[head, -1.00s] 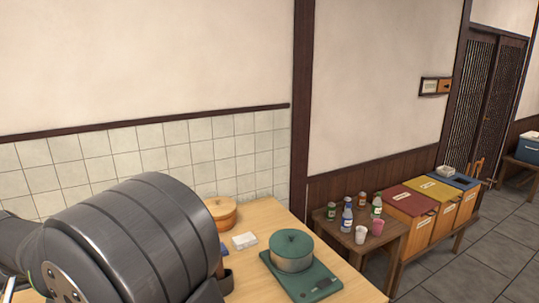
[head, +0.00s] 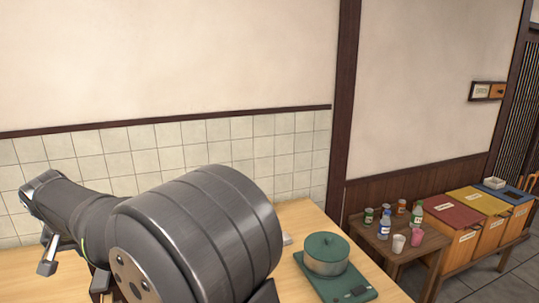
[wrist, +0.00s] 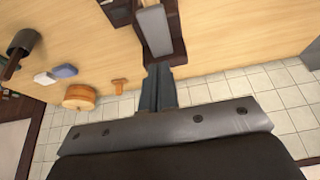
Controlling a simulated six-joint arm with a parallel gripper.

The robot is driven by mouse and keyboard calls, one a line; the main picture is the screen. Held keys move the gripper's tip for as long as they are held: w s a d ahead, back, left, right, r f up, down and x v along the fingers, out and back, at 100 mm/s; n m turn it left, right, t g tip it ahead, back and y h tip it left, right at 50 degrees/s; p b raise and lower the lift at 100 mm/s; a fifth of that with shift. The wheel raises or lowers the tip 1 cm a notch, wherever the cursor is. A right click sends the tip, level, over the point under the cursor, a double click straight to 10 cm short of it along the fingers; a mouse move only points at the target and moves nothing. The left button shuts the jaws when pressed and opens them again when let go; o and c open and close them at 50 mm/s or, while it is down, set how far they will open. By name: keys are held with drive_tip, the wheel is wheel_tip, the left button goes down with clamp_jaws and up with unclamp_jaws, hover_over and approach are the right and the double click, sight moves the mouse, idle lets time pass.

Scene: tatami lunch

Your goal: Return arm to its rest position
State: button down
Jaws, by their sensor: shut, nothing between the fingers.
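My arm (head: 195,235) fills the lower left of the head view. Its dark links bend back to the left over the light wooden counter (head: 20,260). The end of my gripper (head: 47,266) shows at the far left, pointing down. In the wrist view my gripper (wrist: 153,28) reaches up from the wrist in front of the counter, shut and holding nothing.
In the wrist view a round wooden tub (wrist: 80,97) sits near the tiled wall. A low table with bottles (head: 384,226) and coloured bins (head: 455,213) stand further right.

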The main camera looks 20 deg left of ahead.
sight(100, 279)
idle(0.3)
drive_tip(key=shift+f, duration=3.05)
